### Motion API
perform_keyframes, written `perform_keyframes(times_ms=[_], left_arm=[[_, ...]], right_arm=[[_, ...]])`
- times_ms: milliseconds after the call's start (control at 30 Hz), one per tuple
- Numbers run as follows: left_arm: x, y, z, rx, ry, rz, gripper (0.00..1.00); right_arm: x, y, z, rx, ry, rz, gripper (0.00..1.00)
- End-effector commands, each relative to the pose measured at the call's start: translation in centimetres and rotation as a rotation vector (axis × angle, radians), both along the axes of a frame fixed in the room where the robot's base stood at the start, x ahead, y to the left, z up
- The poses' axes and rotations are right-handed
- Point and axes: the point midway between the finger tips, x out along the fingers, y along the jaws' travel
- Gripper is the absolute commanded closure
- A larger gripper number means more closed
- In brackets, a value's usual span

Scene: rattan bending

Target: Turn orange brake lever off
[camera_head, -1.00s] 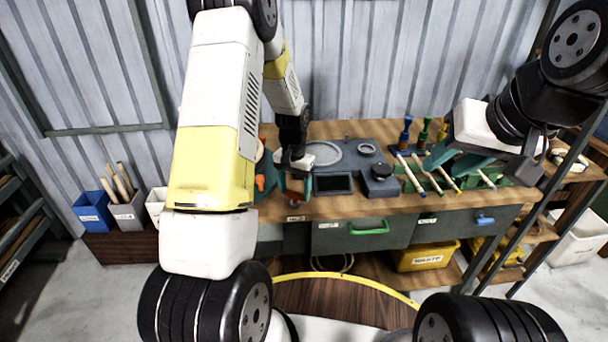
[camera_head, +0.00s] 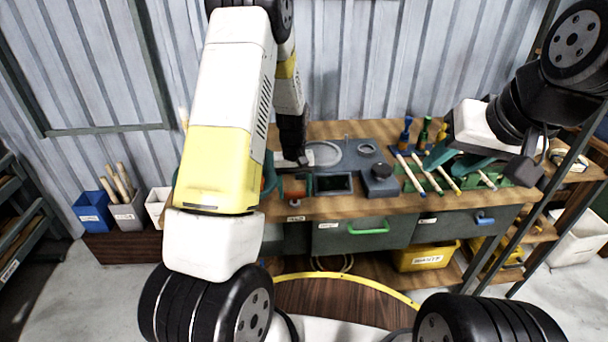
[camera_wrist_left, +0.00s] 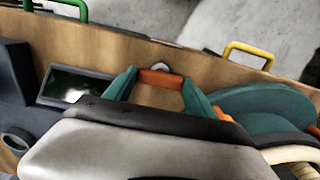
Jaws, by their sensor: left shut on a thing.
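The orange brake lever (camera_wrist_left: 160,78) shows in the left wrist view as a short orange bar with a round metal piece at its middle. My left gripper (camera_wrist_left: 158,88) has its two teal fingers on either side of the bar and is shut on it. In the head view the orange lever (camera_head: 294,187) is at the bench's left front, with the left gripper (camera_head: 292,182) around it; my arm hides part of this area. My right gripper (camera_head: 452,160) is open and empty above the tools on the right of the bench.
A teal round device (camera_wrist_left: 265,105) stands right of the lever in the wrist view. A dark panel with a screen (camera_head: 333,184) is beside it. Long-handled tools (camera_head: 425,173) lie on the right. The wooden bench front edge (camera_head: 390,207) has drawers below.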

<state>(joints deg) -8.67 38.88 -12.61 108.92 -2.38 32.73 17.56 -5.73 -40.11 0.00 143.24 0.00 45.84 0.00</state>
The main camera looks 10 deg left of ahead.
Motion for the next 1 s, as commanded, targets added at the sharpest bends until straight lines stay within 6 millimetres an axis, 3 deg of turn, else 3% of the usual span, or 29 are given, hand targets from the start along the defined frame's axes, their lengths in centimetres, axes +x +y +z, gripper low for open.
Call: perform_keyframes(times_ms=[367,400,500,833,1000], left_arm=[[0.1,0.0,0.1,0.0,-0.002,0.005,0.77],[0.1,0.0,0.1,0.0,-0.002,0.005,0.29],[0.1,0.0,0.0,0.0,-0.002,0.004,0.15],[0.0,0.0,0.3,-0.001,-0.001,0.003,0.15],[0.1,0.0,2.6,0.0,-0.005,0.003,0.15]], right_arm=[[0.0,0.0,0.0,0.0,0.0,0.0,0.64],[0.0,0.0,0.0,0.0,0.0,0.0,0.64],[0.0,0.0,0.0,0.0,0.0,0.0,0.64],[0.0,0.0,0.0,0.0,0.0,0.0,0.64],[0.0,0.0,0.0,0.0,0.0,0.0,0.64]])
